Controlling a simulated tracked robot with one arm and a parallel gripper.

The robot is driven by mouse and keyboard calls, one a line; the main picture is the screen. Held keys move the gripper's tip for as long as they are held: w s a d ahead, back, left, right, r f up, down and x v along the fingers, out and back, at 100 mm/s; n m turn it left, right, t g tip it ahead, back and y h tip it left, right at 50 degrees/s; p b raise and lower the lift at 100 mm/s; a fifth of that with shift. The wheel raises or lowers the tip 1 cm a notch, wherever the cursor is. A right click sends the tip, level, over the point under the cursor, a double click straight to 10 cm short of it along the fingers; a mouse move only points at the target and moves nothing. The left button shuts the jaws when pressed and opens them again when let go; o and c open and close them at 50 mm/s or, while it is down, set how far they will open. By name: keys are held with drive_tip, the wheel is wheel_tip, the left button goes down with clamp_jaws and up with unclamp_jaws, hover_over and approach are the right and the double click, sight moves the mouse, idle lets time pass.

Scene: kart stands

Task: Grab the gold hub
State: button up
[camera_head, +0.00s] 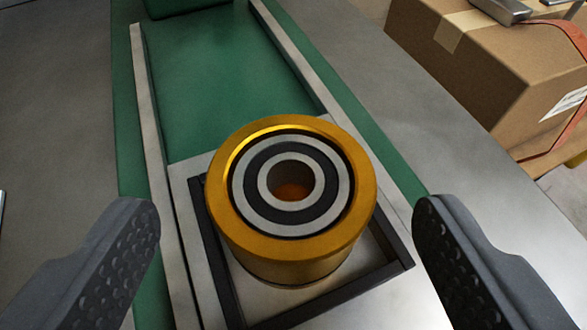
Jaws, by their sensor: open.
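The gold hub (230,222) is a short upright cylinder with a gold outer ring, a grey and black bearing face and a dark centre hole. It sits inside a black square frame (330,306) on a light grey plate. My gripper (287,232) is open. One dark textured finger is at the lower left and the other at the lower right. The hub lies between them in the picture, with a gap on each side, and neither finger appears to touch it. The hub's underside is hidden.
A green track (210,90) with pale raised rails (290,55) runs away behind the hub. A cardboard box (490,75) with tape and an orange strap (575,35) stands at the upper right. A green object (185,7) is at the top edge. Grey surface (60,110) at left is mostly clear.

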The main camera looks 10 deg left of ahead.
sight(292, 182)
drive_tip(key=b+x, duration=0.1)
drive_tip(key=x, duration=0.3)
drive_tip(key=shift+w, duration=0.25)
drive_tip(key=shift+r, duration=0.1)
drive_tip(key=c, duration=1.3)
drive_tip(key=shift+r, duration=0.15)
